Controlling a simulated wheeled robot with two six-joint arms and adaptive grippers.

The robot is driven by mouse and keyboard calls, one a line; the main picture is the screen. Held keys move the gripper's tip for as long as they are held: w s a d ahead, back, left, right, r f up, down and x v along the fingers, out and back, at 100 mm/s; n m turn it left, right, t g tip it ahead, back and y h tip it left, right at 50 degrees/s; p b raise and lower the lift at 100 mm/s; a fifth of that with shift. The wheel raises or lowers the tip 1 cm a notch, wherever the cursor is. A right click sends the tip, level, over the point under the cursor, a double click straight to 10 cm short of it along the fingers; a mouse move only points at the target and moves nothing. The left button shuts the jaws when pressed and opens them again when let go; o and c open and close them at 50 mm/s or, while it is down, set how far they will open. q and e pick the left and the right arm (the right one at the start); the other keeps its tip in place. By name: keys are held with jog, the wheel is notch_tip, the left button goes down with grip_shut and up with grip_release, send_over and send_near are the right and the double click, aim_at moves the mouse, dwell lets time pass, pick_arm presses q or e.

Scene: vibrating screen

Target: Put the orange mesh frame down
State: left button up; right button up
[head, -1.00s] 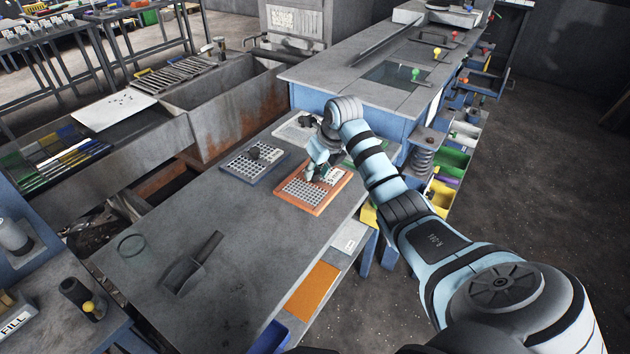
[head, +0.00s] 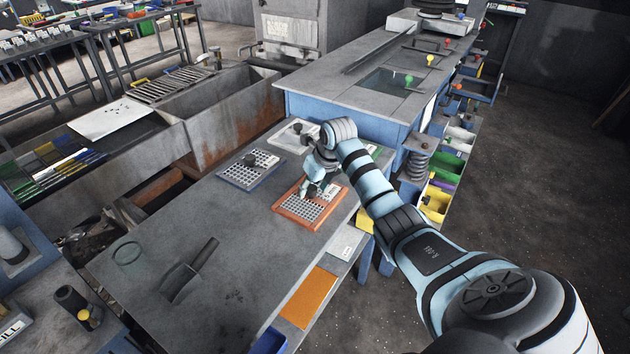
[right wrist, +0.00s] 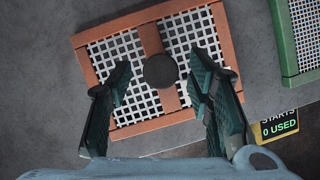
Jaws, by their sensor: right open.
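The orange mesh frame (head: 290,209) lies flat on the grey table (head: 155,225), near its right edge. In the right wrist view the orange mesh frame (right wrist: 154,36) shows white mesh, a crossbar and a dark round knob (right wrist: 160,71) at its middle. My right gripper (head: 314,192) is just over the frame. In the right wrist view my right gripper (right wrist: 160,82) is open, with one finger on each side of the knob and a gap to it on both sides. My left gripper is not in view.
A blue mesh frame (head: 232,179) lies left of the orange one and a white frame (head: 281,140) behind it. A green frame (right wrist: 296,38) is close on the right. A scoop (head: 190,270) and a ring (head: 127,254) lie on the clear front table area.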

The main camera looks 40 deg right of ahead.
jog(key=p+v, duration=0.1)
jog(key=v, duration=1.1)
